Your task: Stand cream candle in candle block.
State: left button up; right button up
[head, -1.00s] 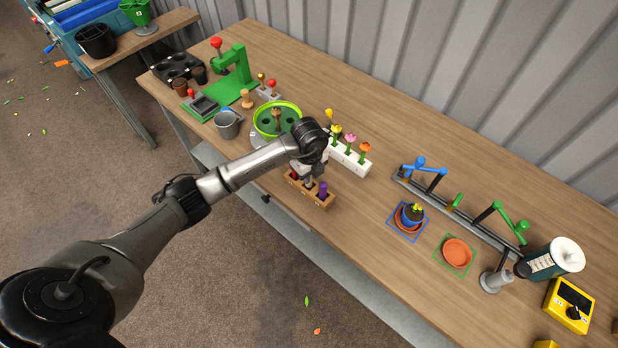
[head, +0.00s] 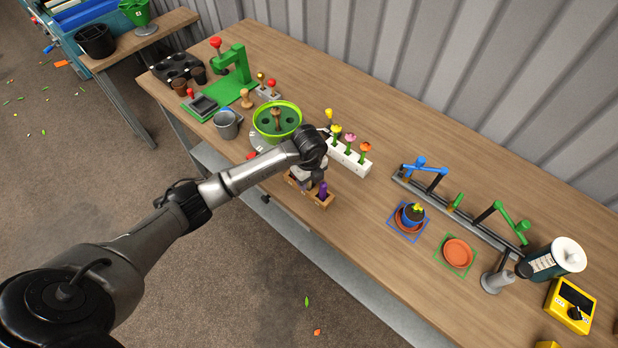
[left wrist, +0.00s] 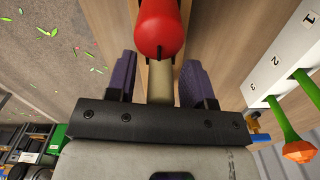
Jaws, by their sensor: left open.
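In the left wrist view the fingers (left wrist: 158,80) are open, one on each side of a cream candle (left wrist: 160,84). A clear gap shows beside each finger. A red candle (left wrist: 159,28) stands just beyond the cream one. The cream candle's lower end is hidden. My right gripper is not in view.
A white numbered flower holder (head: 350,161) with several flowers stands close behind the block and also shows in the left wrist view (left wrist: 285,70). A green bowl (head: 277,120) stands behind my arm. The tabletop right of the block is clear up to the potted plant (head: 412,214).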

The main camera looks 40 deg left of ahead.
pick_arm(q)
notch_tip(320, 180, up, 11)
jog(key=shift+f+p, duration=0.1)
jog(key=shift+p, duration=0.65)
jog(key=shift+r, duration=0.75)
